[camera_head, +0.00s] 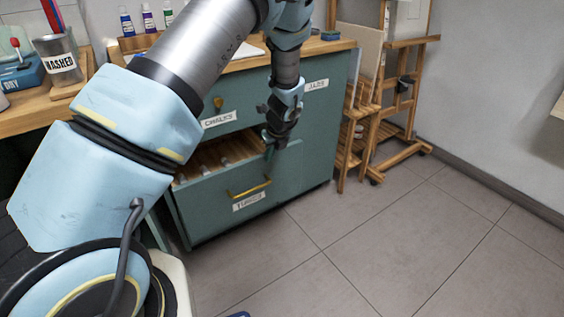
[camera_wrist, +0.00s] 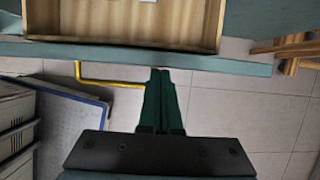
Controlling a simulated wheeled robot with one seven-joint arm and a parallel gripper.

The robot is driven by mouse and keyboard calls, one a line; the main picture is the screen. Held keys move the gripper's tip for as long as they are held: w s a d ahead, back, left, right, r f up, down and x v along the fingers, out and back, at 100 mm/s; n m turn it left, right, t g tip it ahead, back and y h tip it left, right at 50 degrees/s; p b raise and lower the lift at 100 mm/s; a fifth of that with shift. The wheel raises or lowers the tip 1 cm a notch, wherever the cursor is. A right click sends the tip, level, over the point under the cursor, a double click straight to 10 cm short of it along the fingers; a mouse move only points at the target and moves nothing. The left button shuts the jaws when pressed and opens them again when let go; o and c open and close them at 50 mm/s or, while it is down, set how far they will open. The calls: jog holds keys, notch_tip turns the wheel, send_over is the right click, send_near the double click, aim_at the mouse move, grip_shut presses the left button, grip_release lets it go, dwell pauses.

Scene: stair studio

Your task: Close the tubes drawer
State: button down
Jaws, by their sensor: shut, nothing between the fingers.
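The tubes drawer (camera_head: 268,193) is the lower drawer of a teal cabinet and stands pulled out. It has a yellow bar handle (camera_head: 249,188) and a paper label on its front. Its wooden inside (camera_head: 215,155) shows from above. My gripper (camera_head: 268,152) is over the right part of the drawer, near its front. In the wrist view, my gripper (camera_wrist: 160,72) is shut and empty, with its tips at the drawer front's edge (camera_wrist: 220,62). The handle (camera_wrist: 105,84) lies just left of the fingers there and partly passes behind them. I cannot tell whether the tips touch the front.
The chalks drawer (camera_head: 232,117) above looks shut. A wooden easel (camera_head: 400,100) and rack (camera_head: 352,135) stand right of the cabinet. The tiled floor (camera_head: 370,240) in front is clear. A cup marked WASHED (camera_head: 62,66) and bottles stand on the worktop. Boxes or binders (camera_wrist: 15,120) show at lower left in the wrist view.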

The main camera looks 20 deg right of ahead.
jog(key=w+a+p, duration=0.2)
jog(key=w+p, duration=0.1)
jog(key=w, duration=1)
jog(key=shift+w+a, duration=0.15)
jog(key=shift+a, duration=0.15)
